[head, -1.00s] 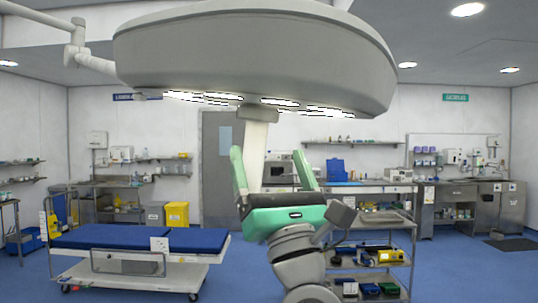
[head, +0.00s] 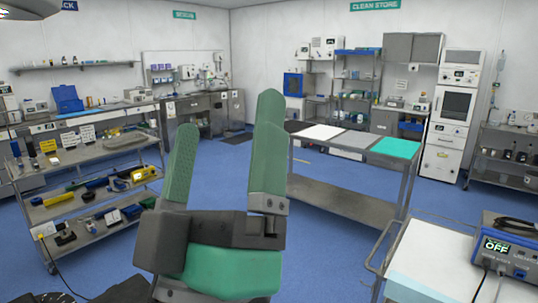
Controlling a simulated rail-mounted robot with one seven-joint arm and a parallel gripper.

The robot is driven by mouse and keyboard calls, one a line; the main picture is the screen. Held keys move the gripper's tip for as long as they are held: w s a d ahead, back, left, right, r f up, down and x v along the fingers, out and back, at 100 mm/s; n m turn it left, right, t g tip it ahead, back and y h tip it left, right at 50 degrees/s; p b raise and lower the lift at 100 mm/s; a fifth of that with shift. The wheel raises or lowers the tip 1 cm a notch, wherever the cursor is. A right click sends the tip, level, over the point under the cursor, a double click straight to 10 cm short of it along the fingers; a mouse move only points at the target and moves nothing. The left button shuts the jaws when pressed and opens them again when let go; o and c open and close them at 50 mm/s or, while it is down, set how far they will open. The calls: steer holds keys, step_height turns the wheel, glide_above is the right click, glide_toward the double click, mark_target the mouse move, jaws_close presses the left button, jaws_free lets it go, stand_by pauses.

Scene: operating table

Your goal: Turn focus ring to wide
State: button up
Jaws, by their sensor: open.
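My gripper (head: 228,114) is in the middle of the head view, with its two green fingers pointing up. The fingers are wide apart and nothing is between them. No focus ring can be made out in this view. A pale grey curved piece (head: 28,8) is cut off at the top left corner; it may be the edge of the overhead lamp, but I cannot tell. My gripper is well apart from it.
A trolley with tools (head: 85,195) stands at the left. A steel table (head: 350,190) with white, grey and green mats is beyond my gripper.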

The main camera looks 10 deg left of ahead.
steer(key=s+d+f+m+g+h+p, duration=0.1)
steer(key=s+d+f+m+g+p, duration=0.3)
steer(key=d+m, duration=0.5)
step_height(320, 180, up, 33)
steer(key=n+p, duration=0.1)
steer(key=p, duration=3.1)
steer(key=shift+t, duration=0.4)
steer(key=shift+s, duration=0.1)
